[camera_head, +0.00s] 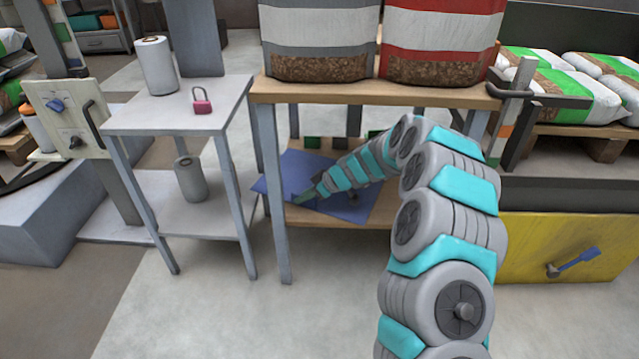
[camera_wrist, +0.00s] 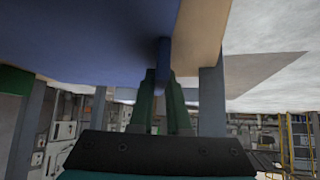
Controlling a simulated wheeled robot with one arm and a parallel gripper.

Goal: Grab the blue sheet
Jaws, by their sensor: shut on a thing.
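The blue sheet (camera_head: 345,196) lies flat on the lower wooden shelf of the bench, its left corner reaching past the shelf's edge. My arm reaches in from the right under the bench top. My gripper (camera_head: 300,199) is at the front left part of the sheet. In the wrist view the blue sheet (camera_wrist: 90,40) fills the upper left, and the green fingers of my gripper (camera_wrist: 163,78) are closed on a bit of it. Part of the sheet is hidden behind my arm.
The bench top (camera_head: 350,92) above carries two large pellet bags. A grey side table (camera_head: 150,125) with a white roll (camera_head: 155,65) and a pink padlock (camera_head: 202,103) stands at left. A bench leg (camera_head: 275,200) is close left of my gripper. A yellow panel (camera_head: 530,245) is at right.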

